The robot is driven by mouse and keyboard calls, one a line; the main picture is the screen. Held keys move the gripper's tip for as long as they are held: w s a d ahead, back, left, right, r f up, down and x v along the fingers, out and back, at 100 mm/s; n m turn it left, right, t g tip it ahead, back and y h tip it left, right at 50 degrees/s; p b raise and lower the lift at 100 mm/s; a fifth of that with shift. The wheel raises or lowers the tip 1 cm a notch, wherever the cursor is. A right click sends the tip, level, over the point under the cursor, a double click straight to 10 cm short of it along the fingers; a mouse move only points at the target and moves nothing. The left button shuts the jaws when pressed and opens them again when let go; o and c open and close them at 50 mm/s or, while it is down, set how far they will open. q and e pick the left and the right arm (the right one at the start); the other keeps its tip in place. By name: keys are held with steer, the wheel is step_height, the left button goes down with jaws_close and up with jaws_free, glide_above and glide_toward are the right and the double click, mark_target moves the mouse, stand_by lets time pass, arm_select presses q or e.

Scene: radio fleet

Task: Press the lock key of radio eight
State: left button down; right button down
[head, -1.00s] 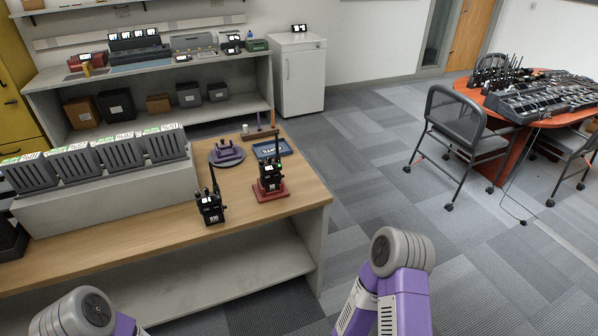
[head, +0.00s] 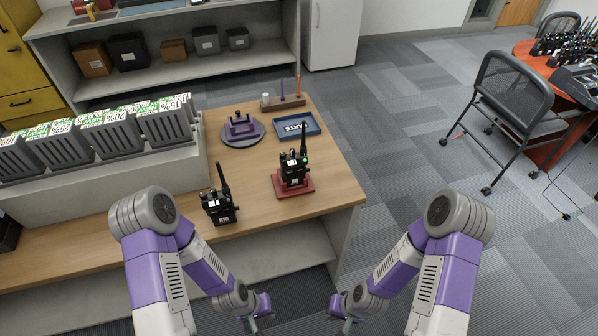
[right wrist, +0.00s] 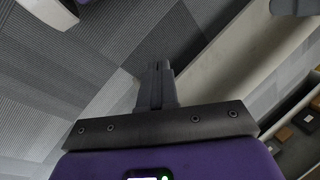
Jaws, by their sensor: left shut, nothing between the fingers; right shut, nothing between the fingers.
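Two black handheld radios stand on the wooden workbench (head: 262,187). One radio (head: 293,172) stands upright on a red stand, with a small green light lit near its top. The other radio (head: 218,207) stands to its left, directly on the wood, with a white label on its front. The labels are too small to read surely, so I cannot tell which is radio eight, and no lock key can be made out. My left gripper (head: 252,326) and right gripper (head: 347,326) are low in front of the bench, apart from both radios. The right fingers (right wrist: 157,82) are shut and empty.
A purple fixture on a grey disc (head: 242,141), a blue tray (head: 297,124) and a holder with upright tools (head: 283,103) are behind the radios. A chair (head: 510,100) stands right; the floor between is clear.

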steer(key=w+a+r+m+t+y+p, duration=0.2)
steer(key=w+a+r+m+t+p, duration=0.3)
steer(key=w+r+t, duration=0.45)
steer(key=w+r+m+t+p, duration=0.2)
steer(key=w+r+m+t, duration=0.1)
steer(key=r, duration=0.5)
steer(key=w+r+m+t+h+p, duration=0.1)
steer(key=w+r+m+t, duration=0.3)
steer(key=r, duration=0.4)
steer(key=shift+w+a+r+p, duration=0.35)
steer(key=shift+a+p, duration=0.1)
steer(key=shift+p, duration=0.2)
steer(key=shift+f, duration=0.1)
